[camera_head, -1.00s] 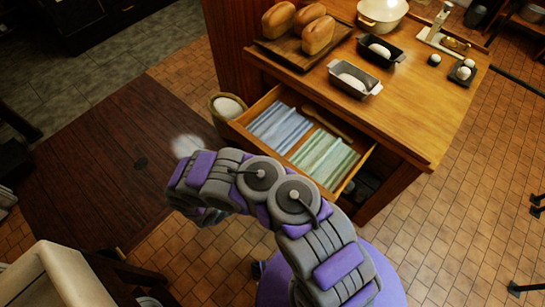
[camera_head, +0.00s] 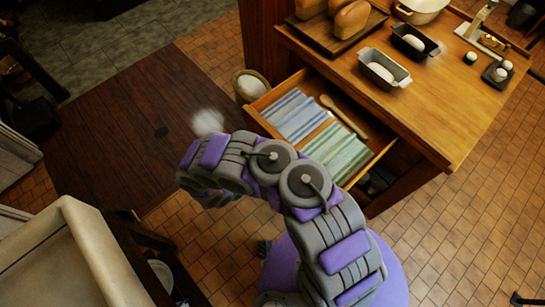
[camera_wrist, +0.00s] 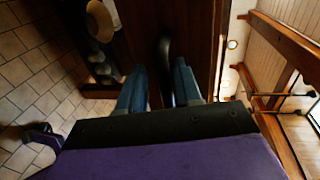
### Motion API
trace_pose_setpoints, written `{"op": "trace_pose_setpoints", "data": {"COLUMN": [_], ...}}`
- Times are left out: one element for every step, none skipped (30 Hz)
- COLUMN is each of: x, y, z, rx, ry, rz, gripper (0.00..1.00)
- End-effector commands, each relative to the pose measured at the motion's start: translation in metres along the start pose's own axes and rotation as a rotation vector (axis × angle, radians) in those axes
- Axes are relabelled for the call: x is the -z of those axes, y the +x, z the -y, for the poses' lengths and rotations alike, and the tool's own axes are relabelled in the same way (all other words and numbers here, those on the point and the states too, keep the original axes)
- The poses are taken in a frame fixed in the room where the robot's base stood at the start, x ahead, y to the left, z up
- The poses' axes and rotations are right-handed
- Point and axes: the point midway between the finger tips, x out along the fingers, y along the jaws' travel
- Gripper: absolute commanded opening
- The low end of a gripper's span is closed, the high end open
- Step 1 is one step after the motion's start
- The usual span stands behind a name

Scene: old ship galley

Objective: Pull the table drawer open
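The table drawer (camera_head: 262,122) stands open, pulled out from under the wooden table top. It holds blue striped cloths (camera_head: 294,115), green striped cloths (camera_head: 337,150) and a wooden spoon (camera_head: 344,116). My arm rises in front of the drawer in the head view and hides my gripper there. In the wrist view my gripper (camera_wrist: 160,85) has its two blue-grey fingers apart. A dark curved handle (camera_wrist: 165,60) on the brown drawer front lies between them, nearer the right finger. A strip of wood shows between the handle and the left finger.
The table (camera_head: 440,105) carries loaves on a board (camera_head: 335,44), loaf tins (camera_head: 383,70) and a pot (camera_head: 422,10). A basket (camera_head: 251,86) stands beside the drawer's left corner. A pale cabinet (camera_head: 60,250) is at lower left.

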Motion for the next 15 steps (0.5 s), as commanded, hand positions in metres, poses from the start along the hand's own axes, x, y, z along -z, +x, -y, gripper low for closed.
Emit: {"op": "trace_pose_setpoints", "data": {"x": [-0.001, -0.001, -0.001, -0.001, -0.002, -0.002, -0.002, -0.003, -0.003, -0.003, -0.003, -0.003, -0.004, -0.004, -0.004], "y": [0.000, -0.001, -0.001, -0.001, -0.001, -0.002, -0.003, -0.004, -0.007, -0.010, -0.013, -0.019, -0.024, -0.029, -0.038], "z": [0.001, 0.001, 0.001, 0.002, 0.002, 0.002, 0.002, 0.002, 0.003, 0.003, 0.003, 0.003, 0.004, 0.004, 0.003], "rx": [0.001, 0.002, 0.003, 0.004, 0.004, 0.005, 0.005, 0.006, 0.007, 0.007, 0.007, 0.008, 0.008, 0.008, 0.007], "ry": [0.001, 0.001, 0.002, 0.002, 0.002, 0.002, 0.002, 0.002, 0.002, 0.002, 0.002, 0.002, 0.003, 0.003, 0.004], "rz": [0.001, 0.002, 0.003, 0.003, 0.004, 0.004, 0.005, 0.006, 0.007, 0.008, 0.008, 0.008, 0.009, 0.008, 0.010], "gripper": [0.34, 0.34, 0.34, 0.34, 0.34, 0.34, 0.34, 0.34, 0.34, 0.34, 0.34, 0.34, 0.34, 0.34, 0.34]}}
